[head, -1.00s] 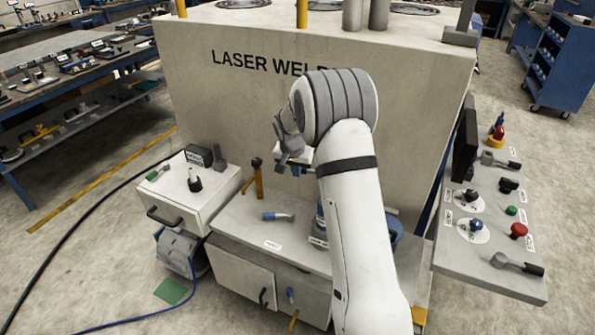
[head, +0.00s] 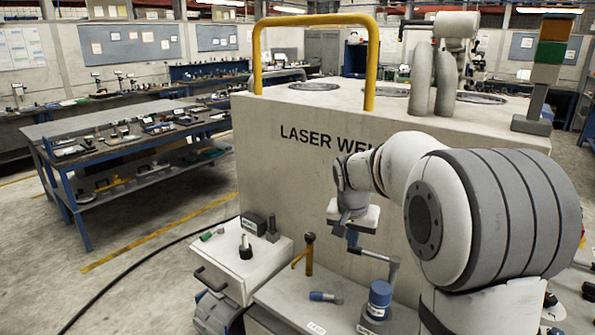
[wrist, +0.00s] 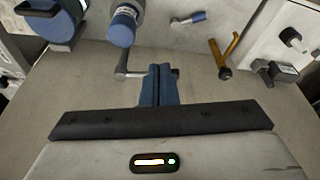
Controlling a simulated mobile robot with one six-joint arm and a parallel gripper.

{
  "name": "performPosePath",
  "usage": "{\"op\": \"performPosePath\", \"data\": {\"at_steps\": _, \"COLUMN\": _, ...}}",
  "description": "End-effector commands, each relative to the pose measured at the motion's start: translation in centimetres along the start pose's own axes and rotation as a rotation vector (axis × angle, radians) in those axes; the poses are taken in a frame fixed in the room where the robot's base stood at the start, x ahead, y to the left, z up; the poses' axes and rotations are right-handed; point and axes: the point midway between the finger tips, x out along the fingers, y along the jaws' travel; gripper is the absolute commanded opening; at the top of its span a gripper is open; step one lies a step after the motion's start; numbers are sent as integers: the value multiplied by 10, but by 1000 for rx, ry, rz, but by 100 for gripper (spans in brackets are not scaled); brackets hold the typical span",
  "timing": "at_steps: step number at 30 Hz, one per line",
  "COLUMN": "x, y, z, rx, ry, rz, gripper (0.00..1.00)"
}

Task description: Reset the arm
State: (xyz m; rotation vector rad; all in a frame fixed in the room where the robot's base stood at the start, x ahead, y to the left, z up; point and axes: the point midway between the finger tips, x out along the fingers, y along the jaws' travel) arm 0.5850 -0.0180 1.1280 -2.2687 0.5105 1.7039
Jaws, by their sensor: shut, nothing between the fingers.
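My gripper (head: 352,240) hangs in front of the laser welder's upright face, its blue fingers pointing down. In the wrist view its fingers (wrist: 158,85) are together with nothing between them. A grey horizontal bar (head: 373,255), which looks like the arm, joins a short post above a blue cylinder (head: 380,297). In the wrist view the bar (wrist: 130,74) runs behind the fingertips, and a dark reddish end shows just right of them. I cannot tell whether the fingers touch it. The blue cylinder also shows in the wrist view (wrist: 123,25).
A yellow-brown lever (head: 308,255) stands left of the bar. A small blue-handled part (head: 325,297) lies on the bench. A white box (head: 240,265) with a knob and dark blocks stands farther left. The large welder cabinet (head: 290,190) rises behind.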

Motion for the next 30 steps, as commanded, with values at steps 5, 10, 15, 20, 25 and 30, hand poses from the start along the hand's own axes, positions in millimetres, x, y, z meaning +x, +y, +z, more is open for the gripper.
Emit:
{"op": "performPosePath", "data": {"at_steps": 5, "x": -43, "y": 32, "z": 64, "rx": -109, "ry": -4, "rz": -32, "gripper": 0}}
{"op": "performPosePath", "data": {"at_steps": 10, "x": -66, "y": 60, "z": 130, "rx": -216, "ry": -8, "rz": -64, "gripper": 0}}
{"op": "performPosePath", "data": {"at_steps": 15, "x": -75, "y": 85, "z": 194, "rx": -317, "ry": -7, "rz": -94, "gripper": 0}}
{"op": "performPosePath", "data": {"at_steps": 20, "x": -73, "y": 100, "z": 236, "rx": -386, "ry": -6, "rz": -114, "gripper": 0}}
{"op": "performPosePath", "data": {"at_steps": 25, "x": -71, "y": 106, "z": 254, "rx": -417, "ry": -5, "rz": -123, "gripper": 0}}
{"op": "performPosePath", "data": {"at_steps": 30, "x": -71, "y": 106, "z": 255, "rx": -419, "ry": -5, "rz": -123, "gripper": 0}}
